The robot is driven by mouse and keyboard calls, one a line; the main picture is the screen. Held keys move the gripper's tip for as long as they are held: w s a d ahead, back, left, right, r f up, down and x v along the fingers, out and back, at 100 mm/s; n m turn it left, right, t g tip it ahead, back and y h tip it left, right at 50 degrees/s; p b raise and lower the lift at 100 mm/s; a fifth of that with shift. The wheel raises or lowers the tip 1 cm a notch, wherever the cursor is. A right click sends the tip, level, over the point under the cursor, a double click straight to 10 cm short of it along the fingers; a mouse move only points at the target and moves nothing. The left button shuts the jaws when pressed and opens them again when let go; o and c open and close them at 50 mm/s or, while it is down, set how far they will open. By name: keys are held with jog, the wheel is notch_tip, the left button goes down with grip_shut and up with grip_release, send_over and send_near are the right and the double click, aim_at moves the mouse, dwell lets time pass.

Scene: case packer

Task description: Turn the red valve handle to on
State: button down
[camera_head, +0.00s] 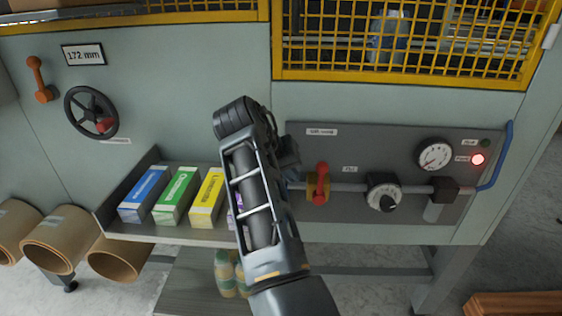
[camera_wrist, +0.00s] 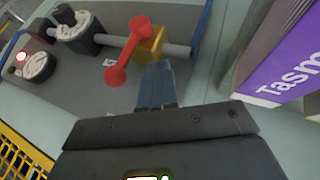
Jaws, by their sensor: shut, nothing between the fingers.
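The red valve handle (camera_head: 320,183) sits on a yellow valve body (camera_head: 318,199) on the grey panel right of my arm. It stands roughly upright, across the horizontal grey pipe. In the wrist view the red handle (camera_wrist: 129,52) is a bar with a round knob at each end, crossing the pipe beside the yellow body (camera_wrist: 150,44). My gripper (camera_wrist: 157,70) is shut and empty, its fingertips close to the yellow body and beside the handle. I cannot tell whether they touch. In the head view my arm hides most of the gripper.
Along the pipe are a black-and-white dial (camera_head: 383,193) and a dark fitting (camera_head: 444,190). Above are a gauge (camera_head: 434,155), a lit red lamp (camera_head: 478,159) and a dark green lamp (camera_head: 485,143). A tray (camera_head: 150,237) of coloured cartons stands left; a purple carton (camera_wrist: 290,75) is near my gripper.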

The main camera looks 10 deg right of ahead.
aim_at(320, 182)
jog(key=shift+d+f+p, duration=0.2)
jog(key=shift+d+p, duration=0.05)
jog(key=shift+d, duration=0.9)
jog(key=shift+d+f+p, duration=0.2)
jog(key=shift+d, duration=0.9)
jog(key=shift+r, duration=0.1)
jog(key=shift+s+d+y+p, duration=0.1)
jog(key=shift+d+y+p, duration=0.15)
jog(key=shift+y+p, duration=0.1)
